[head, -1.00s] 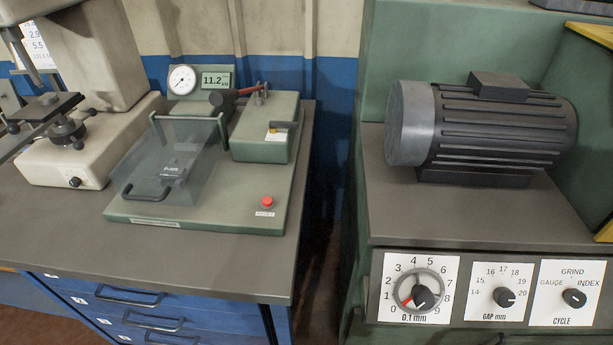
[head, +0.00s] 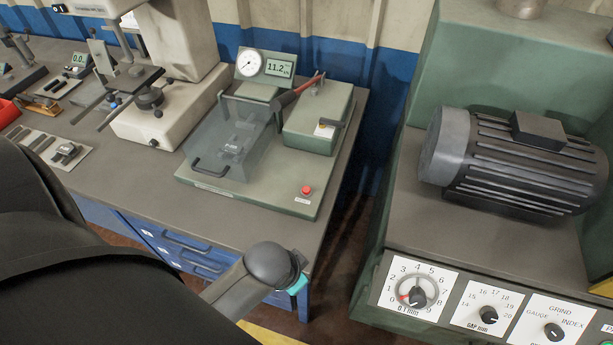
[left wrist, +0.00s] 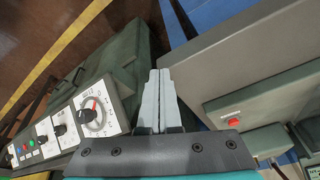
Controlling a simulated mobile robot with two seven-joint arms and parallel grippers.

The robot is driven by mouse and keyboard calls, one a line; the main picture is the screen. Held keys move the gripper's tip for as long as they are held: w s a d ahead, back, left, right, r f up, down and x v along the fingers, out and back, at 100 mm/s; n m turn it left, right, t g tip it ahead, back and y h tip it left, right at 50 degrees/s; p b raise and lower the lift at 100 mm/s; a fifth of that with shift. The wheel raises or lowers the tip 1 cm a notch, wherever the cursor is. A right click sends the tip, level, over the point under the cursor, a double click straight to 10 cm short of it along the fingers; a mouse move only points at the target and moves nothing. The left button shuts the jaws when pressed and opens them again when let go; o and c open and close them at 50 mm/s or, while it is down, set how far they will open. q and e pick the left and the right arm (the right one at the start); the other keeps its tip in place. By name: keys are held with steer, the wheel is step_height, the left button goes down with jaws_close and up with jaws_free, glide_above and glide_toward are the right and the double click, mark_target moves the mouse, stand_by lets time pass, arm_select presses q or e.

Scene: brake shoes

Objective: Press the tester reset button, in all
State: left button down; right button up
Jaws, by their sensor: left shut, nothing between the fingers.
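The tester (head: 262,180) stands on the grey bench, with a clear guard, a dial gauge and a display reading 11.2. Its red reset button (head: 306,190) sits at the front right corner of the green base plate. The button also shows in the left wrist view (left wrist: 233,123), right of my fingers. My left gripper (left wrist: 158,75) has its two grey fingers together with nothing between them, apart from the button. In the head view my left wrist is in front of the bench's right end; the fingers cannot be made out there. My right gripper is not in view.
A green machine (head: 400,235) with a motor (head: 515,165) and dial panels stands to the right, across a narrow gap from the bench (head: 245,220). A pale press-like device (head: 165,115) stands left of the tester. The bench front is clear near the button.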

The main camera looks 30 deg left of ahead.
arm_select(q)
steer(key=w+r+m+t+p, duration=0.1)
steer(key=w+r+m+p, duration=0.2)
steer(key=r, duration=0.6)
step_height(320, 180, up, 4)
steer(key=m+t+h+p, duration=0.1)
steer(key=m+t, duration=0.3)
steer(key=m, duration=0.1)
glide_above(306, 190)
steer(key=shift+s+a+f, duration=0.2)
steer(key=shift+s+a, duration=0.1)
steer(key=shift+s, duration=0.1)
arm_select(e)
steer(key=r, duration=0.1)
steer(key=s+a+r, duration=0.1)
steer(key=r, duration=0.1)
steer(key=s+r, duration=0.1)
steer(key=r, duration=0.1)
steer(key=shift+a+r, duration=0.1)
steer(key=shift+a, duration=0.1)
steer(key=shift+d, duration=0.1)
arm_select(q)
steer(key=shift+f, duration=0.15)
step_height(306, 190, down, 7)
steer(key=b, duration=0.7)
steer(key=shift+f+b, duration=0.55)
steer(key=shift+f, duration=0.25)
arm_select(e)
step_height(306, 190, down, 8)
